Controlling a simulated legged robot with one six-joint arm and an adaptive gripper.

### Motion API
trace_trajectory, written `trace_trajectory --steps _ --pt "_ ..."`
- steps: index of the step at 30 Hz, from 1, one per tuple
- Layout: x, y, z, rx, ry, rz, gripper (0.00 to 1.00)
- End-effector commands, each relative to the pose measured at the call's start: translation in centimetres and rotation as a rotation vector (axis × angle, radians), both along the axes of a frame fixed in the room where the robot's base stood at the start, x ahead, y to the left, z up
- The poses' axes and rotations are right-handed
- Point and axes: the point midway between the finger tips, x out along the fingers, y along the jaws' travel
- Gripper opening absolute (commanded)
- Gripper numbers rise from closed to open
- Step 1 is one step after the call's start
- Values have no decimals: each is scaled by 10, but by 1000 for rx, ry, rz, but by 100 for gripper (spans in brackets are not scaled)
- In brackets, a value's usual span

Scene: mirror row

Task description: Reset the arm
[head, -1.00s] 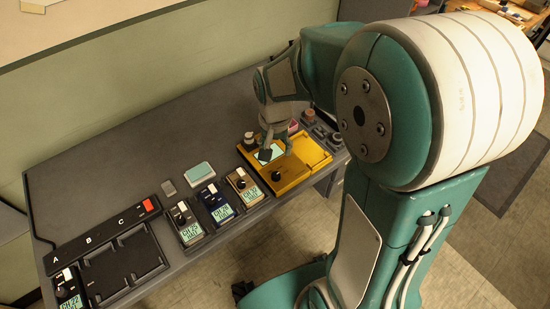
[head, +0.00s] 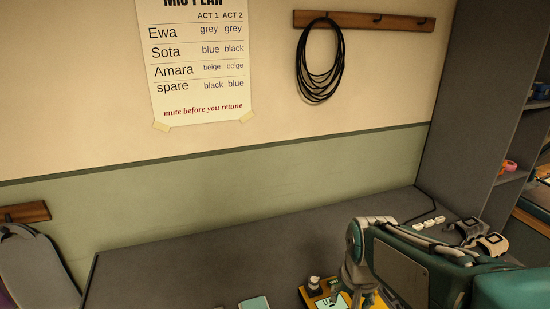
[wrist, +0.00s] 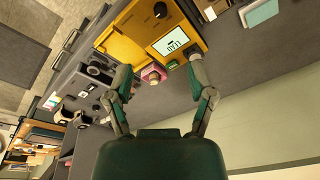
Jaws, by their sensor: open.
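My gripper (wrist: 158,68) is open and empty in the wrist view, its two fingers spread apart. Beyond the fingers lies a yellow unit (wrist: 122,42) with a lit screen (wrist: 171,42) and dark knobs. A small pink block (wrist: 152,73) shows between the fingertips, not held. In the head view my gripper (head: 354,284) hangs at the bottom edge, by the yellow unit (head: 316,300), which is mostly cut off or hidden by my arm.
The grey desk (head: 200,262) has clear room at its back left. A pale teal-topped box (head: 254,303) shows at the bottom edge. A poster (head: 197,60) and a coiled black cable (head: 320,65) hang on the wall. A tall grey shelf (head: 470,110) stands at right.

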Motion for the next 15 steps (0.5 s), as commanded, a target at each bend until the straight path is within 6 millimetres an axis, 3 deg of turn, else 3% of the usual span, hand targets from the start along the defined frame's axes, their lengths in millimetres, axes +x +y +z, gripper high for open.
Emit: trace_trajectory --steps 6,15 --pt "-41 -1 39 -28 -138 125 70" --pt "-92 -1 68 -88 -297 280 70"
